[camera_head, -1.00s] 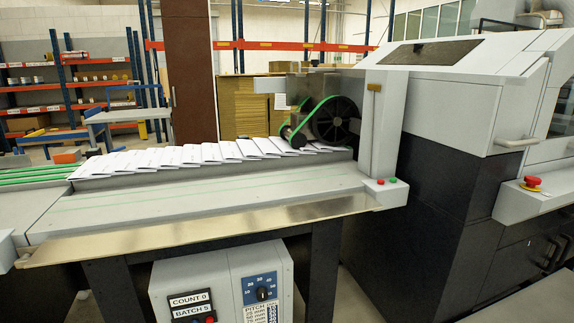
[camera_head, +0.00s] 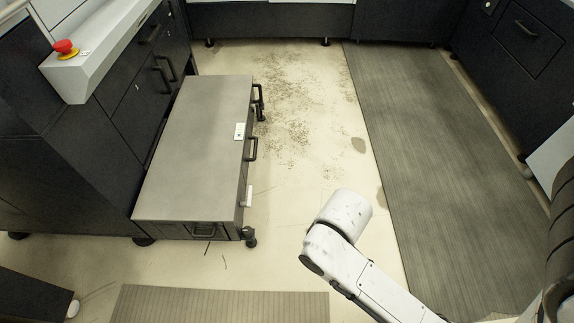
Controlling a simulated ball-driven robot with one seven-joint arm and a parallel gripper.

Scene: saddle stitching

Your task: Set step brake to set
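A low grey step (camera_head: 195,140) stands on the floor against the dark machine, left of centre. Its flat top is bare, and dark handles show on its right side and front end. A dark caster (camera_head: 250,237) shows under its near right corner. A small white piece (camera_head: 248,197) sticks out low on the right side, and a small white plate (camera_head: 239,131) is at the top's right edge. I cannot tell which part is the brake, or its setting. My white arm is at the lower right, apart from the step. My gripper is not in view.
Bare, stained floor (camera_head: 300,110) lies right of the step. A long grey mat (camera_head: 440,160) runs beyond it, and another mat (camera_head: 220,306) lies at the bottom. A red emergency button (camera_head: 65,47) sits on the machine ledge at upper left. Dark cabinets (camera_head: 520,40) stand at upper right.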

